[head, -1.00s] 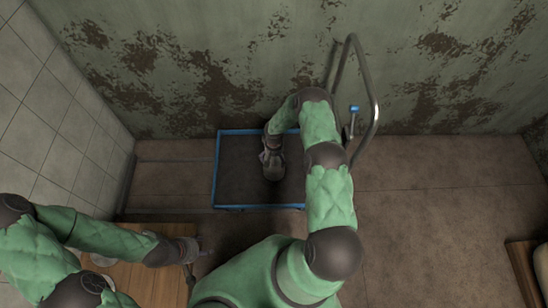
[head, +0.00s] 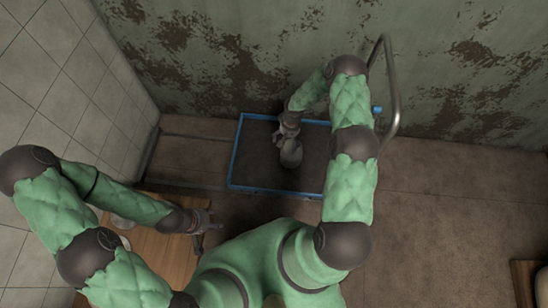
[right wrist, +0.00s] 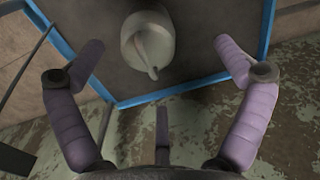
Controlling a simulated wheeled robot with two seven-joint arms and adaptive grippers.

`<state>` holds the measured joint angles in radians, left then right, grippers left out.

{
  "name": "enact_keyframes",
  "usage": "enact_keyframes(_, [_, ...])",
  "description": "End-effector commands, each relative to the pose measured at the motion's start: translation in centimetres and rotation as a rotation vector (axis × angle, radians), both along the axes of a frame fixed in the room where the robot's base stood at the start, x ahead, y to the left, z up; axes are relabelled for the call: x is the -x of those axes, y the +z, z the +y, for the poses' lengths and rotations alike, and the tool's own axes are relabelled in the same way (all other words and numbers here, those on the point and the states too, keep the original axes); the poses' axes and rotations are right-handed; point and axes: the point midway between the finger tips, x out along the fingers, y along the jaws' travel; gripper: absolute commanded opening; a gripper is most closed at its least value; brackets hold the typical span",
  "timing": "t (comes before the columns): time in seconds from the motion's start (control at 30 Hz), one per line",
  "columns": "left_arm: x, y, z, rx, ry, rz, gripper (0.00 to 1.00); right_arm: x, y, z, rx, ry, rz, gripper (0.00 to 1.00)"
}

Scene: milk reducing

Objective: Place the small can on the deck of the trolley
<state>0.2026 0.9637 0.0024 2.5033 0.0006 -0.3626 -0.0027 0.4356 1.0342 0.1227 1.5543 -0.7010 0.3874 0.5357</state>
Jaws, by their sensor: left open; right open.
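The small can (head: 291,153) is pale grey and stands on the dark deck of the blue-rimmed trolley (head: 237,153). In the right wrist view the can (right wrist: 147,38) shows from above, with the deck (right wrist: 112,62) around it. My right gripper (head: 287,133) is beside the can, over the deck. In the right wrist view its purple fingers (right wrist: 156,44) are spread wide, with visible gaps to the can.
The trolley's metal handle (head: 393,95) rises at its right end, near my right arm. A stained green wall (head: 440,70) stands behind it. The wooden table (head: 160,250) is at lower left with a pale object (head: 122,221).

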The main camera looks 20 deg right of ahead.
Motion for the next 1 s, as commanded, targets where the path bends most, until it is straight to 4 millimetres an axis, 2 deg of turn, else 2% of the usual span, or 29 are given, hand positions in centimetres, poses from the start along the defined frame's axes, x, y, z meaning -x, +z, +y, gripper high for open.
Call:
enact_keyframes(0.03, [0.0, 0.0, 0.0, 0.0, 0.0, 0.0, 0.55, 1.2, 0.0, 2.7, -0.045, 0.022, 0.001, 1.0])
enact_keyframes(0.2, [0.0, 0.0, 0.0, 0.0, 0.0, 0.0, 0.55, 6.3, 1.4, 11.8, -0.2, 0.072, -0.024, 1.0])
enact_keyframes(0.3, [0.0, 0.0, 0.0, 0.0, 0.0, 0.0, 0.55, 9.9, 2.6, 16.0, -0.26, 0.087, -0.038, 1.0])
enact_keyframes(0.4, [0.0, 0.0, 0.0, 0.0, 0.0, 0.0, 0.55, 13.7, 4.1, 19.0, -0.291, 0.095, -0.046, 1.0])
enact_keyframes(0.5, [0.0, 0.0, 0.0, 0.0, 0.0, 0.0, 0.55, 17.1, 5.5, 20.8, -0.296, 0.103, -0.051, 1.0])
enact_keyframes(0.6, [0.0, 0.0, 0.0, 0.0, 0.0, 0.0, 0.55, 19.8, 6.6, 21.6, -0.285, 0.109, -0.051, 1.0])
enact_keyframes(0.7, [0.0, 0.0, 0.0, 0.0, 0.0, 0.0, 0.55, 21.5, 7.3, 21.8, -0.274, 0.116, -0.052, 1.0])
enact_keyframes(0.83, [0.0, 0.0, 0.0, 0.0, 0.0, 0.0, 0.55, 22.3, 7.6, 21.9, -0.266, 0.118, -0.05, 1.0])
enact_keyframes(1.0, [0.0, 0.0, 0.0, 0.0, 0.0, 0.0, 0.55, 22.3, 7.6, 21.9, -0.266, 0.118, -0.05, 1.0])
